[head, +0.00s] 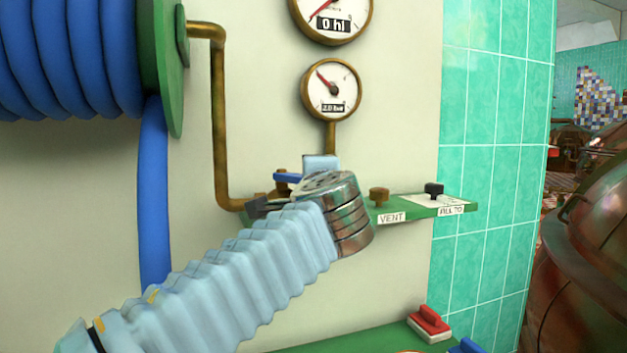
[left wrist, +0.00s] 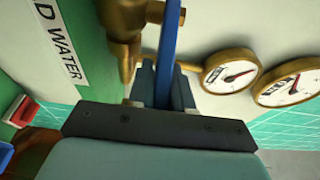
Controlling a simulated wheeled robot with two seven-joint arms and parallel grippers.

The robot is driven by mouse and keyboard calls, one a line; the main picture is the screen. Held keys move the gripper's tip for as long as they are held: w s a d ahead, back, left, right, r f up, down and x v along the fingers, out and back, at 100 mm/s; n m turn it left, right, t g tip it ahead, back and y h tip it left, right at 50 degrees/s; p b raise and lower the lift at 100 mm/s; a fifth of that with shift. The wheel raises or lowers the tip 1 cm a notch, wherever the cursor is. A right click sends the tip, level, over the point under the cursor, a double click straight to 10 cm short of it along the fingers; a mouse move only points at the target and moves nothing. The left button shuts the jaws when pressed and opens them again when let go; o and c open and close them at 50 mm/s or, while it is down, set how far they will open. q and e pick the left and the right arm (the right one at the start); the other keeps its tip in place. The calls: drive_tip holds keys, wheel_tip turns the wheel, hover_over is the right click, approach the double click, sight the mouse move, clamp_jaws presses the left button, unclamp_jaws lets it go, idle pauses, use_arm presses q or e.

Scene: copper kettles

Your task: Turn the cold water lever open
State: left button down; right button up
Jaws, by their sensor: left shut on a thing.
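The blue cold water lever (left wrist: 169,55) stands between the two fingers of my left gripper (left wrist: 164,88) in the left wrist view, and the gripper is shut on it. The lever runs up beside a brass valve body (left wrist: 124,25). A white label reading "D WATER" (left wrist: 62,43) is left of the valve. In the head view, a short piece of the blue lever (head: 287,178) shows beside my left gripper (head: 320,163). My wrist and sleeved arm hide much of the valve there. My right gripper is not in view.
Two round gauges (head: 331,89) (head: 333,15) hang above the valve. A green shelf (head: 459,208) to the right has "VENT" (head: 391,217) and another label. A blue hose reel (head: 70,55) is at left. Red (head: 430,322) and blue (head: 467,346) parts sit below right.

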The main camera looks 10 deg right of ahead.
use_arm(q)
drive_tip(key=shift+s+d+f, duration=0.1)
drive_tip(key=shift+d+f, duration=0.1)
drive_tip(key=c, duration=1.3)
unclamp_jaws()
drive_tip(key=shift+o, duration=0.9)
drive_tip(key=shift+a+r, duration=0.1)
drive_tip(key=shift+r, duration=0.05)
drive_tip(key=s+a+b, duration=0.2)
drive_tip(key=s, duration=1.2)
drive_tip(key=shift+b, duration=0.35)
